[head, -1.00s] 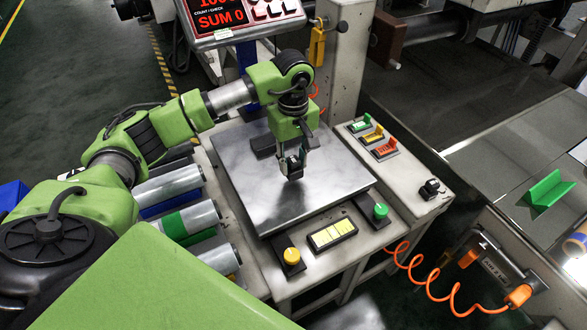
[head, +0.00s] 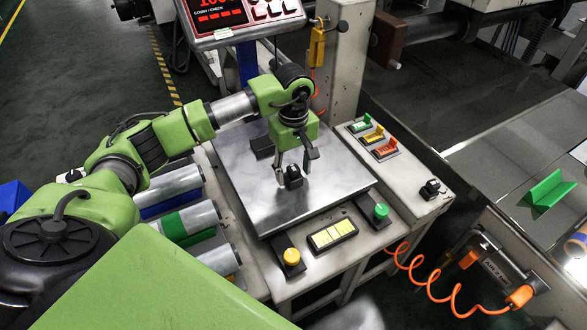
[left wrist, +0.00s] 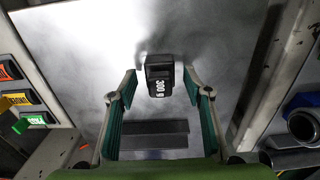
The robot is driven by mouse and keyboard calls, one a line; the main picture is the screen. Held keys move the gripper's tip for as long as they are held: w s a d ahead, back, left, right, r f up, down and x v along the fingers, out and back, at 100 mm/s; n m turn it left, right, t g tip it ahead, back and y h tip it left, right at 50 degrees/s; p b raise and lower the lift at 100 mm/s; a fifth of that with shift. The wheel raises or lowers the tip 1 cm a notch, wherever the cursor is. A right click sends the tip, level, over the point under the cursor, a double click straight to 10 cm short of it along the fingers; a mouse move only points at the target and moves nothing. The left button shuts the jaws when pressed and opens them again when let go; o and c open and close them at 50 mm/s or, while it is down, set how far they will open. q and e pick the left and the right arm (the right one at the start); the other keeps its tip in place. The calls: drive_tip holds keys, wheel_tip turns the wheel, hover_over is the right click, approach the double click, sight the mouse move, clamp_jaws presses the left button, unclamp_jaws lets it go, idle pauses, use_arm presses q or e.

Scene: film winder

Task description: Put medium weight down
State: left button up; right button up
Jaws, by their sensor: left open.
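The weight (head: 293,178) is a small black block. It stands on the steel scale plate (head: 264,203), near its middle. In the left wrist view the weight (left wrist: 160,75) shows a white "300 g" mark. My left gripper (head: 294,171) is open around the weight. In the left wrist view its fingers (left wrist: 162,81) are spread to either side, with gaps between them and the block. A second, wider dark block (head: 262,146) lies on the plate behind the gripper. It also shows in the left wrist view (left wrist: 153,134). My right gripper is not in view.
A yellow knob (head: 291,256), a green knob (head: 380,211) and a yellow-lit panel (head: 332,235) line the plate's front. Green, yellow and red labelled holders (head: 373,136) stand at its right. A display (head: 220,15) hangs behind. The plate's front is clear.

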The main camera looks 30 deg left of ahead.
sight(294, 168)
use_arm(q)
drive_tip(key=shift+r, duration=0.2)
wheel_tip(294, 168, up, 12)
drive_tip(key=p, duration=0.1)
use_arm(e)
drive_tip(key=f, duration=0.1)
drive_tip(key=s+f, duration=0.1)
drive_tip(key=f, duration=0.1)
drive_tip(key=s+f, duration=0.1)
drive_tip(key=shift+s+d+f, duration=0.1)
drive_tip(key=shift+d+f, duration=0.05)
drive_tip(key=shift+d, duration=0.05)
use_arm(q)
drive_tip(key=shift+f, duration=0.15)
